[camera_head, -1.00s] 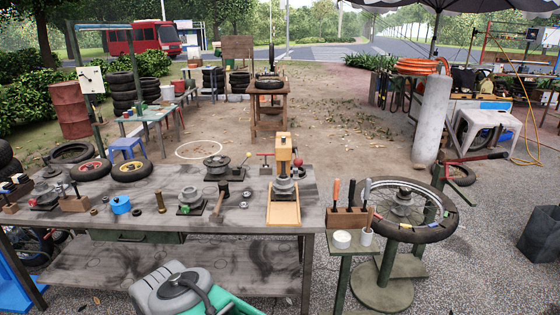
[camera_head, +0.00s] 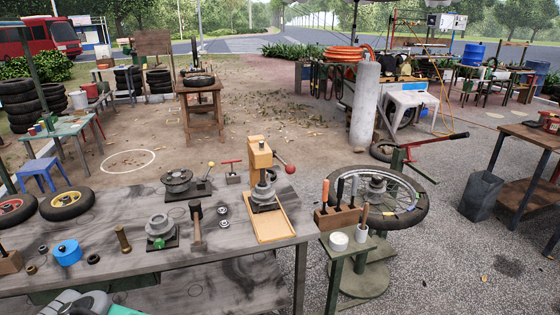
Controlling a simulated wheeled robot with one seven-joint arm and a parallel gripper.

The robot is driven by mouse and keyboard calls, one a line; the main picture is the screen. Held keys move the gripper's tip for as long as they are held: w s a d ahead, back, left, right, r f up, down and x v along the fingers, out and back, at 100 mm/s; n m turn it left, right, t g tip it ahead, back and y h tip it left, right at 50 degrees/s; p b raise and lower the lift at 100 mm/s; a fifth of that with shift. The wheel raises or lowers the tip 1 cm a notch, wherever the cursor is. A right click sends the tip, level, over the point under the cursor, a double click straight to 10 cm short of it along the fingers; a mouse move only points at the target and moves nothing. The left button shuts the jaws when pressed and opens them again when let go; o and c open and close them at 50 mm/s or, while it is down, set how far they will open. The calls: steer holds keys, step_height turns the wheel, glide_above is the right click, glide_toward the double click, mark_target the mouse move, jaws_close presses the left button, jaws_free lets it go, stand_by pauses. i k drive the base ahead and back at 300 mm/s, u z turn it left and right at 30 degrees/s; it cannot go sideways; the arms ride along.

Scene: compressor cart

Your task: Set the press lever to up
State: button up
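The press (camera_head: 259,165) stands near the right end of the grey workbench (camera_head: 215,262). It has an orange upright body, a dark round part low at its front and a light wooden tray in front. Its lever (camera_head: 283,162) sticks out from the right of the head and ends in a red ball (camera_head: 290,169). The ball sits below the top of the head, so the lever appears to slope slightly down to the right. The lever's joint is too small to make out. My gripper is not in view.
A wooden block with several upright tools (camera_head: 338,218) stands on a small stand right of the press. A spoked wheel (camera_head: 408,218) on a stand is beyond it. A hammer (camera_head: 197,225) and a yellow-knobbed lever (camera_head: 207,180) are left of the press. Gravel at the right front is open.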

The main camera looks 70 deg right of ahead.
mark_target(289, 169)
steer(key=z, duration=0.85)
steer(key=i, duration=0.85)
steer(key=z, duration=0.95)
